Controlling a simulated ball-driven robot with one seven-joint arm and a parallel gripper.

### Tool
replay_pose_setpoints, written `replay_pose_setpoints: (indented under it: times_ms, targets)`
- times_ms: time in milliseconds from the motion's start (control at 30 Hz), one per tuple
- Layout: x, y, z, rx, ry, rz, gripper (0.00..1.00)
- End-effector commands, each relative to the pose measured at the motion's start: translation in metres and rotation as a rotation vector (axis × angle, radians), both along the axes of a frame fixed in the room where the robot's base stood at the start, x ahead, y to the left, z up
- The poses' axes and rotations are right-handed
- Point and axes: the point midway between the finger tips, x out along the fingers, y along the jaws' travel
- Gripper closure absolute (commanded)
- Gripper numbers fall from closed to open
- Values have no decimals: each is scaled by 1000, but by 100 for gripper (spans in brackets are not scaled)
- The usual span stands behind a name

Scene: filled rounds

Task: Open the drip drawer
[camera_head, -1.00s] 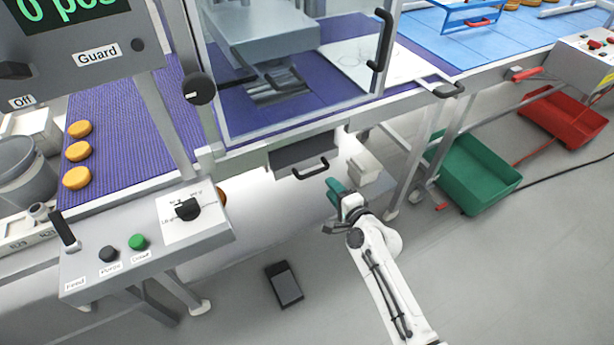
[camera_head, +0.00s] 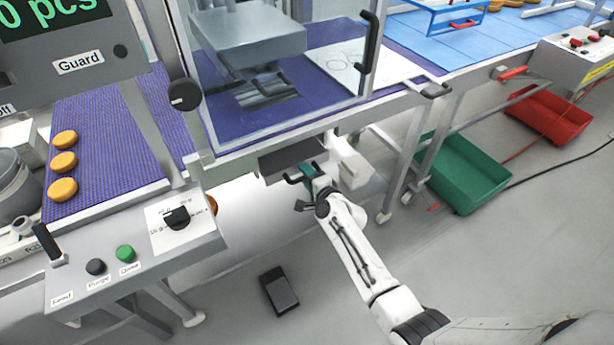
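The drip drawer (camera_head: 280,162) is a grey box front under the machine's purple bed, with a black bar handle (camera_head: 292,180) on its face. It looks closed, flush under the frame. My gripper (camera_head: 305,178), with teal fingers, is at the right part of this handle, and the fingers overlap it in the picture. I cannot tell whether the fingers are around the handle or only beside it, nor whether they are open or shut. My white arm reaches up to it from the lower right.
A control box (camera_head: 140,250) with knobs stands at left. A pale bin (camera_head: 352,168) is just right of my gripper. A green crate (camera_head: 462,175) and a red crate (camera_head: 550,115) sit at right. A black pedal (camera_head: 279,290) lies on the floor. Floor below the drawer is mostly clear.

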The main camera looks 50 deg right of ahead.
Motion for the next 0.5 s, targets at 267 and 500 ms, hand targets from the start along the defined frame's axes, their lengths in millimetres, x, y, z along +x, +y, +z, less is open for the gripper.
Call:
replay_pose_setpoints:
  times_ms: [267,500]
  targets:
    - [0,0,0,-1,0,0,80]
    - [0,0,0,-1,0,0,100]
